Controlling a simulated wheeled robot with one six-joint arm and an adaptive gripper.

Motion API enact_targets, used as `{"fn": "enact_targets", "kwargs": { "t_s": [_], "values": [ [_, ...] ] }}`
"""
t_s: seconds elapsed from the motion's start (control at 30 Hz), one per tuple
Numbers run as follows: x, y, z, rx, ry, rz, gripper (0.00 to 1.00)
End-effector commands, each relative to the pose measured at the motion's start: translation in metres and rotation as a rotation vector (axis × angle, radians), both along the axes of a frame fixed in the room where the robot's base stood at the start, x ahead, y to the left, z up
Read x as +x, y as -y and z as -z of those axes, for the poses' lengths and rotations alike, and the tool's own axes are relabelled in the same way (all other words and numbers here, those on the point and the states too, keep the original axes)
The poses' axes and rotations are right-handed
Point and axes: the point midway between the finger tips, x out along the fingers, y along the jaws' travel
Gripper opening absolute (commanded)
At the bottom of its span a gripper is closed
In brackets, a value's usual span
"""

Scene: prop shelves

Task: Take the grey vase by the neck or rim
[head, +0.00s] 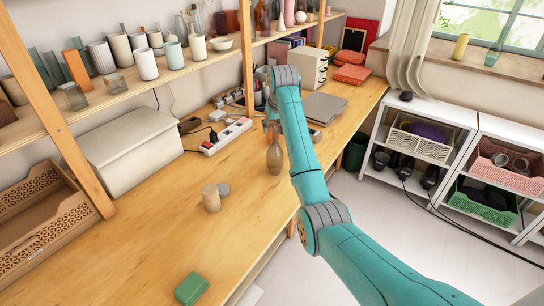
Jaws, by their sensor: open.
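A slim-necked, brownish-grey vase (275,158) stands upright on the wooden worktop, just left of my arm. It is the likeliest match for the grey vase. My gripper (272,124) is small and partly hidden behind my arm, pointing down at the height of the vase's neck. It is open. The picture is too small to tell whether its fingers are around the neck or only beside it, or whether they touch it.
A tan cylinder (211,198) and a grey disc (223,189) stand left of the vase. A power strip (227,136) lies behind it, and a grey storage box (130,150) is farther left. A green block (191,289) lies in front. The worktop between is clear.

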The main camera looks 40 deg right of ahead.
Motion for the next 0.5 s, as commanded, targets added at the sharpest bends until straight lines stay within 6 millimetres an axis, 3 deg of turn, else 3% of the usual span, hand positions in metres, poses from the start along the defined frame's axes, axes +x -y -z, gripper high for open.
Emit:
{"fn": "enact_targets", "kwargs": {
  "t_s": [0.2, 0.4, 0.43, 0.5],
  "values": [
    [0.0000, 0.0000, 0.0007, 0.000, 0.001, 0.000, 0.55],
    [0.0000, -0.0001, 0.0007, 0.000, 0.000, 0.000, 0.05],
    [0.0000, -0.0002, 0.0007, 0.000, 0.000, -0.001, 0.00],
    [0.0000, -0.0002, 0.0008, 0.000, 0.000, -0.001, 0.00]
  ]
}}
